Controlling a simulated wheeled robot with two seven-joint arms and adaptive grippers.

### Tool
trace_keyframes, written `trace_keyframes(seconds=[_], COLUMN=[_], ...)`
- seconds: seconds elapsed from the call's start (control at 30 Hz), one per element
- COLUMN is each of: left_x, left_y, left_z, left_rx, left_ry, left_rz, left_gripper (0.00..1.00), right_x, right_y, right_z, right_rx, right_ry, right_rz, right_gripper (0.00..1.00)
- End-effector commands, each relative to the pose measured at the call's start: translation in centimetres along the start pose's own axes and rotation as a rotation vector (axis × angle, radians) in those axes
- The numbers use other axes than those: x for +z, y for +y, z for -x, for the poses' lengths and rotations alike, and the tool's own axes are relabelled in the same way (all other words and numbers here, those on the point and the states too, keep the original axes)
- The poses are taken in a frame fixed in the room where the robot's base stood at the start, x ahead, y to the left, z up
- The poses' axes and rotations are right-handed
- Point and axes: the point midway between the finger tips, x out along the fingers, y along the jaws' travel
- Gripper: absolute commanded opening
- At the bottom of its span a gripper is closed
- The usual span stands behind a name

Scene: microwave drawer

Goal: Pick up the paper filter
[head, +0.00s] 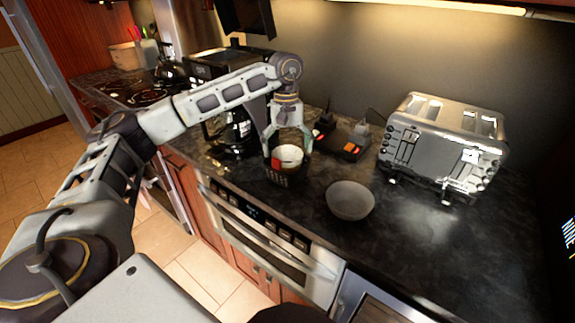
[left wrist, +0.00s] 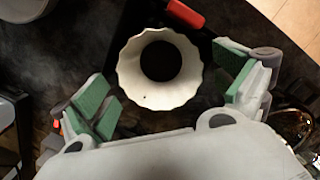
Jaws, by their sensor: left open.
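The paper filter (head: 289,153) is a white, fluted cup inside a black basket with a red handle. In the left wrist view the paper filter (left wrist: 142,72) shows from above as a scalloped ring with a dark centre. The black basket (head: 284,178) stands on the dark counter, and its red handle (left wrist: 185,14) shows at the top of the wrist view. My left gripper (head: 288,146) points down over the basket. It is open, with its green-padded fingers (left wrist: 172,96) on either side of the filter, apart from it in the wrist view. My right gripper is not in view.
A grey bowl (head: 350,201) stands right of the basket. A metal toaster (head: 445,145) is at the right. A dark device with red lights (head: 343,142) is behind the basket. A coffee maker (head: 232,130) stands to its left. The counter's front right is clear.

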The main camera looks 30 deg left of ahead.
Motion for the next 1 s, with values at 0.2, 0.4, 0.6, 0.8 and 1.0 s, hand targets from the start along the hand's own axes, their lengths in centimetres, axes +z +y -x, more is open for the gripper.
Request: trace_keyframes(seconds=[0.2,0.4,0.6,0.8,1.0], left_x=[0.0,0.0,0.0,0.01,0.07], left_y=[0.0,0.0,0.0,0.0,0.03], left_z=[0.02,0.02,0.03,0.03,0.65], left_rx=[0.0,0.0,0.0,0.0,0.0], left_ry=[0.0,0.0,0.0,0.0,0.0], left_rz=[0.0,0.0,0.0,0.0,0.0], left_gripper=[0.98,0.72,0.56,0.56,0.56], right_x=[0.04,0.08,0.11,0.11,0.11], right_y=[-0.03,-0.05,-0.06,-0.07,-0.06], right_z=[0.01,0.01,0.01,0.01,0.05], right_rx=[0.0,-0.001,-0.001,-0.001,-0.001], right_ry=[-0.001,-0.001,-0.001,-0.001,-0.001], right_rz=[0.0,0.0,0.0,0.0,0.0], right_gripper=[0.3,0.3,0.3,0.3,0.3])
